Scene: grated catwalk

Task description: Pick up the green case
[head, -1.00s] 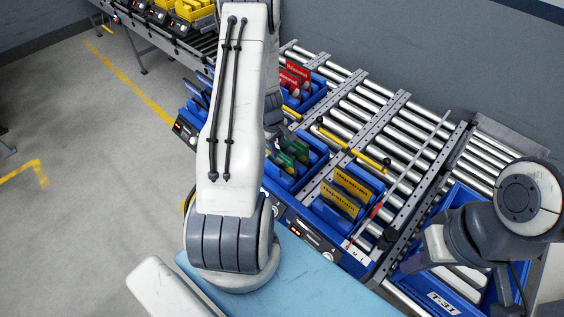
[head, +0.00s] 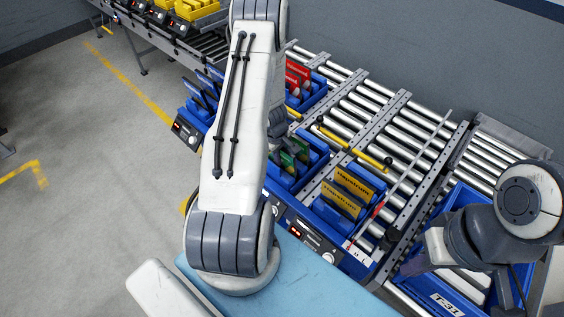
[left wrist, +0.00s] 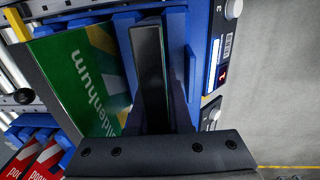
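Green cases (head: 287,159) stand upright in a blue bin (head: 312,180) on the roller conveyor in the head view, partly hidden by my left gripper. In the left wrist view a green case (left wrist: 82,75) with white lettering shows its broad face at a slant, left of centre. My left gripper (head: 288,138) is down at the green cases. In the left wrist view its dark body (left wrist: 160,153) fills the bottom, and a dark upright part stands beside the green case. I cannot tell the finger gap or any contact. My right gripper is not clearly visible.
Yellow cases (head: 350,190) stand in the neighbouring blue bin, right of the green ones. Red cases (head: 297,77) stand in a bin behind. A blue crate (head: 447,300) marked T-31 lies at lower right, under my right arm. Bare rollers (head: 365,105) lie behind the bins.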

